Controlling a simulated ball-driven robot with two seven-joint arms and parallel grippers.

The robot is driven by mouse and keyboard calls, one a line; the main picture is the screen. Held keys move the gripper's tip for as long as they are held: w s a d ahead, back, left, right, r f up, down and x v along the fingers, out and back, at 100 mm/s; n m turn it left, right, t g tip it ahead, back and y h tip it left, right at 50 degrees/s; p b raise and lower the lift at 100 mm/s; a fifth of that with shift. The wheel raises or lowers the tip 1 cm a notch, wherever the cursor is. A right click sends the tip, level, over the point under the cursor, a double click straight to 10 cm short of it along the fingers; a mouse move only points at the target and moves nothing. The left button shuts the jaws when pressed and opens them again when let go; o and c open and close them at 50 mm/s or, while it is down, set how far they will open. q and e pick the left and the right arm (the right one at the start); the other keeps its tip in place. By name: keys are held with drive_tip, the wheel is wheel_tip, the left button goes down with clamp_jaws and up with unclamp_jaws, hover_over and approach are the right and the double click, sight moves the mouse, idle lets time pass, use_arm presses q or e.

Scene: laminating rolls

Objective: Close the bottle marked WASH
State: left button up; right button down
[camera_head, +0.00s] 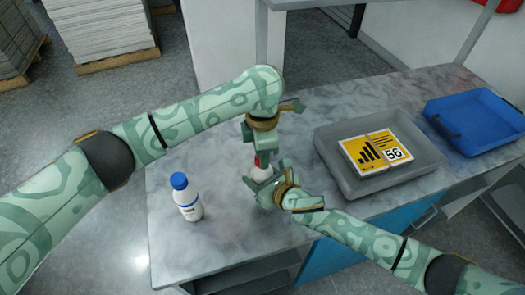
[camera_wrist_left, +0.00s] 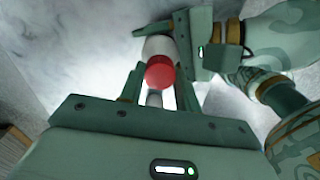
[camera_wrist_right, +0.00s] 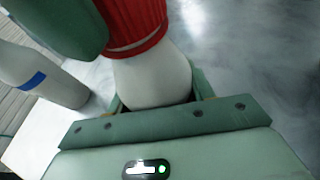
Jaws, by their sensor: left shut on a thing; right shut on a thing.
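A white bottle (camera_head: 262,174) with a red cap (camera_head: 257,161) is between my two grippers over the table. My right gripper (camera_head: 266,180) is shut on the bottle's body, which shows between its fingers in the right wrist view (camera_wrist_right: 155,80). My left gripper (camera_head: 256,157) comes from above and is shut on the red cap, also seen in the left wrist view (camera_wrist_left: 160,72). The cap (camera_wrist_right: 135,22) sits at the top of the bottle; I cannot tell how tightly. The label of this bottle is hidden, so I cannot read WASH.
A white bottle with a blue cap (camera_head: 187,198) stands upright at the table's left. A grey tray (camera_head: 335,165) with a yellow and white box marked 56 (camera_head: 376,153) is to the right. A blue tray (camera_head: 475,122) lies farther right. The table (camera_head: 230,240) is bare in front.

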use_arm(q)
drive_tip(key=o, duration=0.9)
use_arm(e)
drive_tip(key=shift+f, duration=0.1)
use_arm(q)
drive_tip(key=shift+o, duration=0.2)
drive_tip(key=shift+r, duration=0.1)
